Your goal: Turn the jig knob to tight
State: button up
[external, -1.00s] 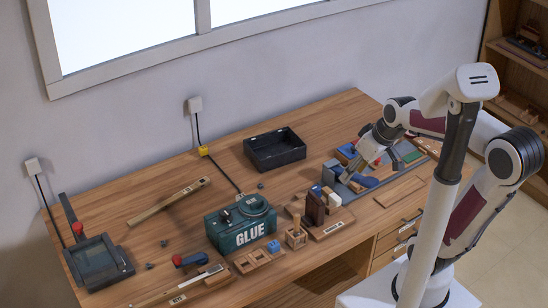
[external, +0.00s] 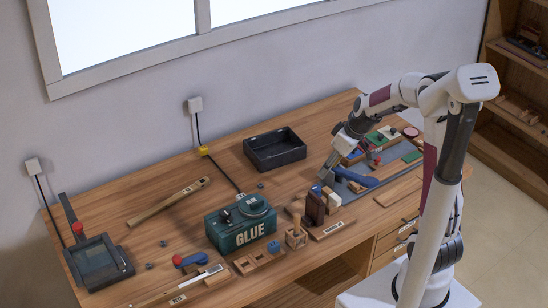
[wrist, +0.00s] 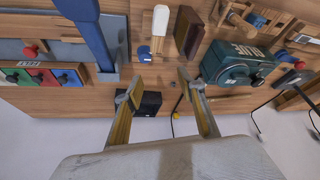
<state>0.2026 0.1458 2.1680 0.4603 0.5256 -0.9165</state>
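A grey jig-like plate (external: 350,188) with a long blue lever (external: 356,178) lies at the right of the bench. In the wrist view the plate (wrist: 118,35) and blue lever (wrist: 90,38) are at upper left. A red knob (wrist: 30,50) sits on the plate there; I cannot tell whether it is the jig knob, and no tight mark is readable. My gripper (external: 325,174) is just left of the lever in the external view. In the wrist view my gripper (wrist: 158,92) is open, with nothing between its fingers and the lever to the left.
A green GLUE box (external: 240,226) stands mid-bench, with wooden blocks (external: 315,207) between it and the plate. A black tray (external: 275,150) is behind. Coloured panels with black knobs (wrist: 40,77) are at left in the wrist view. Bare bench lies between tray and plate.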

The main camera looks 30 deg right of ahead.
send_near(317, 188)
jog(key=shift+w+f+n, duration=0.2)
jog(key=shift+w+n, duration=0.1)
jog(key=shift+f, duration=0.15)
jog(key=shift+x, duration=3.75)
jog(key=c, duration=1.1)
